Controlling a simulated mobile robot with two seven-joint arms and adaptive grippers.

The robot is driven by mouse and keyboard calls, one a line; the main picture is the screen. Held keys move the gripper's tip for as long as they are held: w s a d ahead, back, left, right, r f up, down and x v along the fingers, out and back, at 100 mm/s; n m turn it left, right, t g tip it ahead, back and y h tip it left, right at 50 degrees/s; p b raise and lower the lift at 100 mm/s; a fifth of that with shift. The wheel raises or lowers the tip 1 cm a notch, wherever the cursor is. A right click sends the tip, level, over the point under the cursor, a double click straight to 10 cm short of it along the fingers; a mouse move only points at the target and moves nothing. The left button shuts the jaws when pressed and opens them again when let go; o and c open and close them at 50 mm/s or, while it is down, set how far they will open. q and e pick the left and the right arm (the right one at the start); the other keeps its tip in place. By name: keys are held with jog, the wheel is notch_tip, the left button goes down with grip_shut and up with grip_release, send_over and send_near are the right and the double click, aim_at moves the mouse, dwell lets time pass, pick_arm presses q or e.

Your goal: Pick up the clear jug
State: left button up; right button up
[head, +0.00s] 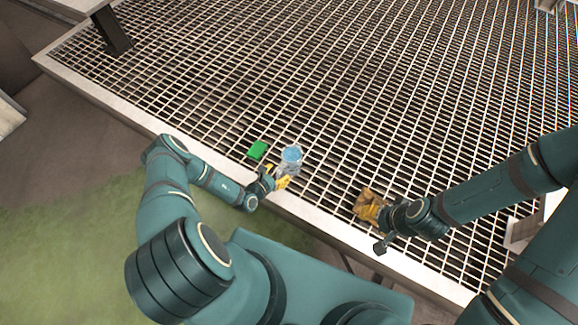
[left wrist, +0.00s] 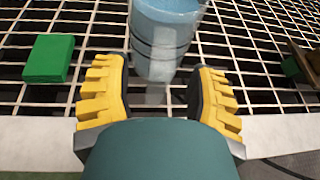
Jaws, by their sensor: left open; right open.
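The clear jug (head: 291,156) stands on the metal grating near its front edge, with a pale blue top. In the left wrist view the jug (left wrist: 163,35) is just ahead of and between the yellow fingers, its upper part cut off by the frame. My left gripper (left wrist: 158,97) is open and empty, with a finger on either side of the jug's near side; in the head view the left gripper (head: 280,181) is close beside the jug. My right gripper (head: 369,208) is further right, by a brown object on the grating; its fingers are hard to make out.
A green block (head: 257,150) lies on the grating (head: 330,60) left of the jug; it also shows in the left wrist view (left wrist: 49,58). A brown object (head: 365,197) is at my right gripper. A pale rim (head: 110,100) borders the grating. The grating beyond the jug is clear.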

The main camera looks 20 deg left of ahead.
pick_arm(q)
jog(key=shift+x, duration=0.95)
grip_shut()
